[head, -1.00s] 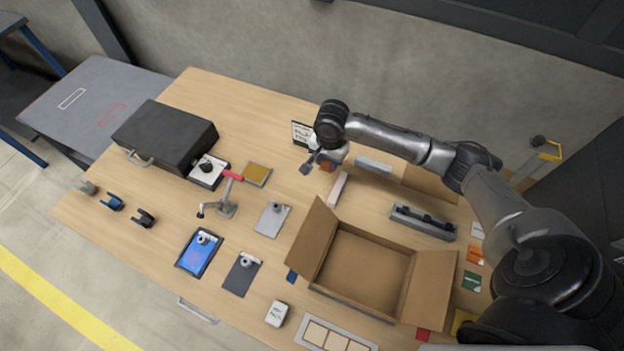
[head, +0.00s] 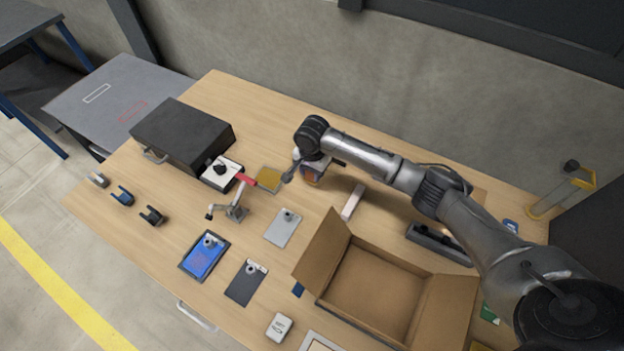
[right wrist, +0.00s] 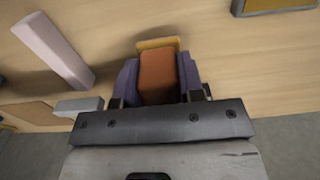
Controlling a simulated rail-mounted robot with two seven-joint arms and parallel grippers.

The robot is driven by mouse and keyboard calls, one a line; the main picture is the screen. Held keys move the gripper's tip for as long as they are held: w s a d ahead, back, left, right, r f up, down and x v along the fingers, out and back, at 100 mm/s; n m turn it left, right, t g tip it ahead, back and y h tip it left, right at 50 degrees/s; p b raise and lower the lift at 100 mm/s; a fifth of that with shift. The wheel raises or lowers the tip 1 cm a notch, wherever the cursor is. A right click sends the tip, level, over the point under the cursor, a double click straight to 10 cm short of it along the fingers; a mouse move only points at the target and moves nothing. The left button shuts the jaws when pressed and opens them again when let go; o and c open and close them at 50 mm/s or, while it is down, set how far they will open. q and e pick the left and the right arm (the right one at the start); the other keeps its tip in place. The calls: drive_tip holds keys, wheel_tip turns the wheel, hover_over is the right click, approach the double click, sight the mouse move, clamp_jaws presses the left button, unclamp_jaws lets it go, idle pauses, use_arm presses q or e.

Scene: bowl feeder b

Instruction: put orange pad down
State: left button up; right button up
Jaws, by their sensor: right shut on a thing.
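The orange pad (right wrist: 158,75) is between the two fingers of my right gripper (right wrist: 160,82) in the right wrist view. A tan-yellow edge (right wrist: 158,43) shows just beyond the pad; I cannot tell if it is part of it. In the head view, my right gripper (head: 302,174) is over the back middle of the table, and a bit of the orange pad (head: 312,178) shows beside its finger. Whether the pad touches the table is unclear. My left gripper is not in view.
A yellow plate with a grey border (head: 268,179) lies left of the gripper. A pale pinkish bar (head: 353,202) lies to its right. An open cardboard box (head: 367,290) stands in front. A red-handled clamp (head: 236,207) and a black case (head: 182,135) are farther left.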

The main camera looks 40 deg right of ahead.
sight(312, 179)
drive_tip(key=shift+f+b, duration=0.5)
drive_tip(key=shift+f, duration=1.5)
drive_tip(key=o, duration=1.1)
drive_tip(key=shift+f, duration=0.1)
